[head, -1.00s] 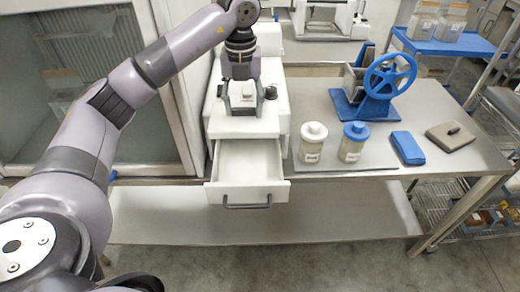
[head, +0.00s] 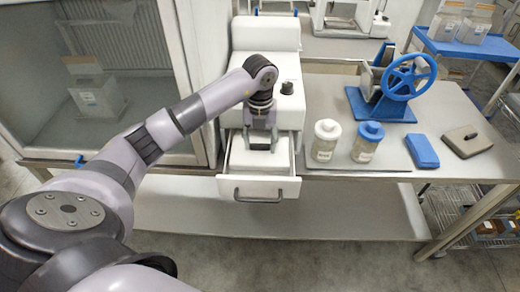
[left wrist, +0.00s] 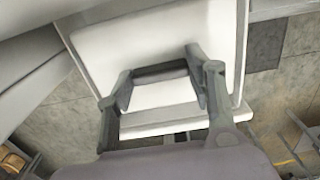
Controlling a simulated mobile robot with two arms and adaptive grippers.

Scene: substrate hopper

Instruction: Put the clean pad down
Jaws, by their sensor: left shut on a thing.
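My left gripper (head: 260,140) is down at the open white drawer (head: 260,189), its fingers pointing into it. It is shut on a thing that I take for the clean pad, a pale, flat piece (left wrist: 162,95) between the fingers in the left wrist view. The pad is white against the white drawer, so its outline is hard to make out. I cannot tell if it touches the drawer floor. The left gripper (left wrist: 160,85) hides part of it. My right gripper is not in view.
The drawer juts from a white machine (head: 265,38) on a steel bench. To its right stand a white-lidded jar (head: 325,142), a blue-lidded jar (head: 367,142), a blue block (head: 421,150), a dark handled plate (head: 466,141) and a blue hand-wheel device (head: 400,85). A glass-fronted cabinet (head: 95,75) is at left.

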